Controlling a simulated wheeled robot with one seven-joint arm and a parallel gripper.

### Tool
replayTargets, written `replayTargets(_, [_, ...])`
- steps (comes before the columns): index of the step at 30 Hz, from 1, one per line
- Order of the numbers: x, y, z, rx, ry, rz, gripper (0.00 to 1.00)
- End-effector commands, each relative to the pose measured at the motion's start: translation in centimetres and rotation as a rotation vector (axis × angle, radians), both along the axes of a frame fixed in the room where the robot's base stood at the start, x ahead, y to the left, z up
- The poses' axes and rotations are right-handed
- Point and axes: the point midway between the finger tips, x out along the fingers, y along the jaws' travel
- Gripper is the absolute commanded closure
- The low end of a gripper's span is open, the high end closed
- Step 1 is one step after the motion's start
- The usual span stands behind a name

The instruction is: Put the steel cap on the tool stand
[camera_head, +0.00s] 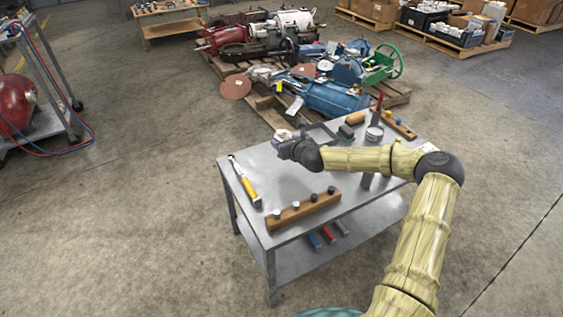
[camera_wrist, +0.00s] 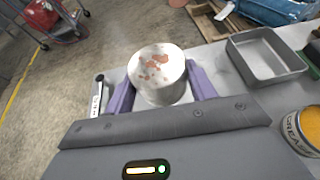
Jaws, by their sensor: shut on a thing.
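The steel cap (camera_wrist: 158,72) is a short, pale metal cylinder with rusty patches on its top. In the wrist view it sits between the two purple fingers of my gripper (camera_wrist: 161,91), which is shut on it. In the head view my gripper (camera_head: 284,145) is over the far left part of the grey metal table (camera_head: 262,165); I cannot tell whether the cap touches the table. A wooden block with several knobs (camera_head: 303,208) lies along the near edge, apart from my gripper. It may be the tool stand, but I cannot tell for sure.
A yellow-handled tool (camera_head: 245,182) lies on the table's left side. A grey tray (camera_wrist: 268,56) and a yellow-topped tin (camera_wrist: 305,128) stand right of the cap. A loaded pallet (camera_head: 390,95) is behind the table.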

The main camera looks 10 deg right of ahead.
Motion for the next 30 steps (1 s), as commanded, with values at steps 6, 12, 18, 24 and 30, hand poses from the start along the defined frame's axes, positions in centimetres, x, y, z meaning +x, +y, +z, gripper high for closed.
replayTargets(6, [0.0,0.0,0.1,0.0,-0.001,0.0,0.75])
replayTargets(12, [0.0,0.0,-1.5,0.001,0.001,0.001,0.75])
replayTargets(18, [0.0,0.0,-4.7,0.001,0.0,0.0,0.75])
replayTargets(24, [0.0,0.0,-4.9,0.0,-0.002,0.0,0.75])
replayTargets(30, [0.0,0.0,-5.2,0.0,-0.001,0.0,0.75])
